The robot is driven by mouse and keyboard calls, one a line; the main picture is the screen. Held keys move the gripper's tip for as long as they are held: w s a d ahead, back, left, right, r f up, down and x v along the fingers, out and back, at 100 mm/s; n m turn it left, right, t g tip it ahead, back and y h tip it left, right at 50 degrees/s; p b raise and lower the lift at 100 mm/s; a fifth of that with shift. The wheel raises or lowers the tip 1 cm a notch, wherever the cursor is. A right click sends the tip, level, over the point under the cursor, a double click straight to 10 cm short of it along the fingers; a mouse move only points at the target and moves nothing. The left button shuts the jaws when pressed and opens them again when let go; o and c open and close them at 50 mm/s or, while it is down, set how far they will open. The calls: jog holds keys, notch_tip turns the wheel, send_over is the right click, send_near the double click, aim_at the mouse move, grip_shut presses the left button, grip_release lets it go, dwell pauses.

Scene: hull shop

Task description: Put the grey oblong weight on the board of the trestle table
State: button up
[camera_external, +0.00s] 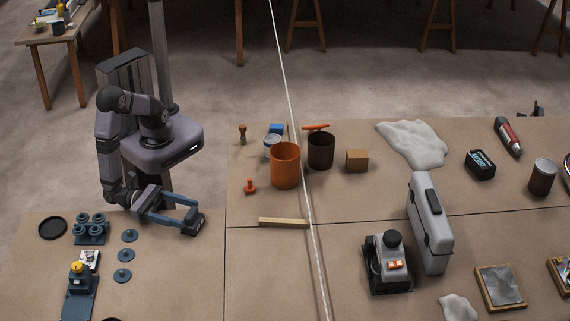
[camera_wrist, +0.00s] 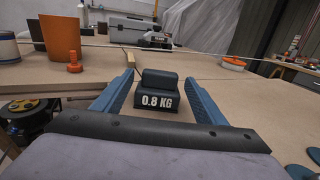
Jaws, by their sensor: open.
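The grey oblong weight (camera_wrist: 157,101), dark and marked "0.8 KG", sits between the two blue fingers of my gripper (camera_wrist: 159,77) in the wrist view. A gap shows on each side of it, so my gripper is open around it without gripping. In the external view my gripper (camera_external: 191,217) is low over the brown worktop's left part, and the weight (camera_external: 195,226) is partly hidden by the fingers. A small wooden-legged table (camera_external: 36,36) stands apart at the back left, with small items on its board; I cannot tell for sure whether it is the trestle table.
An orange cup (camera_external: 285,166), a dark cup (camera_external: 321,151) and a wooden strip (camera_external: 283,222) are to the right. Blue discs (camera_external: 124,255) and a blue multi-cup fixture (camera_external: 90,229) are left of my gripper. A pale rope (camera_external: 289,90) crosses the scene.

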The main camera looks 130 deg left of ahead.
jog(key=shift+v, duration=2.4)
jog(key=shift+a+r, duration=0.3)
jog(key=shift+r, duration=0.05)
jog(key=a+r+n+g+p, duration=0.1)
jog(key=a, duration=0.1)
jog(key=a+r+n+g+y, duration=0.1)
jog(key=a+g, duration=0.1)
jog(key=w+a+r+n+g+p, duration=0.1)
jog(key=n, duration=0.1)
jog(key=shift+a+r+y+p, duration=0.25)
jog(key=shift+a+y+p, duration=0.1)
jog(key=shift+a+y, duration=0.05)
jog(key=s+a+f+n+g+h+b, duration=0.1)
jog(key=s+a+f+n+g+h, duration=0.1)
jog(key=s+a+f+n+g, duration=0.55)
jog(key=s+a+f+n+g+h+b, duration=0.1)
jog(key=s+a+f+n+g+h, duration=0.15)
jog(key=s+a+n+g, duration=0.7)
jog(key=w+d+r+n+t+h+p, duration=0.1)
jog(key=w+r+n+t+h+p, duration=0.1)
jog(key=r+n+p, duration=0.3)
jog(key=w+d+r+n+t+h+p, duration=0.1)
jog(key=r+n+p, duration=0.4)
jog(key=r+p, duration=0.6)
jog(key=w+t+h, duration=0.1)
jog(key=w, duration=0.1)
jog(key=shift+w+d+r, duration=0.2)
jog(key=shift+w+d, duration=0.05)
jog(key=shift+d, duration=0.05)
